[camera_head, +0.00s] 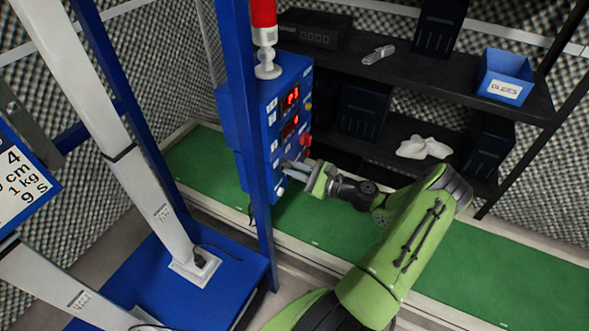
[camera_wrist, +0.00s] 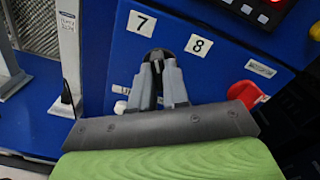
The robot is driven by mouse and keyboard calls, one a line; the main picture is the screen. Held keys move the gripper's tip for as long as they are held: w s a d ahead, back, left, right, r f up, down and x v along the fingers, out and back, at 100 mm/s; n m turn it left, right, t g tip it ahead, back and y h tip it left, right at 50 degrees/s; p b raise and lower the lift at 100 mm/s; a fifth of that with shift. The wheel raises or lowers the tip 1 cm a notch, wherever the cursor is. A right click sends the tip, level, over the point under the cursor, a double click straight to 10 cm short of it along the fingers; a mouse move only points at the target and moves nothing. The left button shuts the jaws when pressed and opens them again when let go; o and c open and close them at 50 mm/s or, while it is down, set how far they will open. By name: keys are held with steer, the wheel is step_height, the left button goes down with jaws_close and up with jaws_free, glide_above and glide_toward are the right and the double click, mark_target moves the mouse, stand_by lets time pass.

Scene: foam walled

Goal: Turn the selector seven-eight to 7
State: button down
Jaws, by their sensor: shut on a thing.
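The blue control box (camera_head: 285,110) stands left of centre in the head view, and its front face fills the wrist view. White labels 7 (camera_wrist: 142,23) and 8 (camera_wrist: 199,45) sit on it. Selector seven-eight (camera_wrist: 157,54) is a dark knob just below and between these labels, mostly hidden by my fingers. My gripper (camera_wrist: 158,68) is shut on the selector, with a grey finger on either side. In the head view my gripper (camera_head: 296,170) reaches the lower part of the box from the right. The exact direction of the knob's pointer cannot be told.
A red control (camera_wrist: 246,92) lies right of my gripper and a white knob (camera_wrist: 120,108) to its left. A blue post (camera_head: 250,130) runs close in front of the box. A green conveyor (camera_head: 340,235) passes below. Dark shelves with a blue bin (camera_head: 505,75) stand behind.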

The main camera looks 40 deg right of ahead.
steer(key=c, duration=1.1)
jaws_free()
steer(key=p+v, duration=0.1)
steer(key=v, duration=1.4)
steer(key=shift+s+d, duration=0.1)
steer(key=shift+s, duration=0.3)
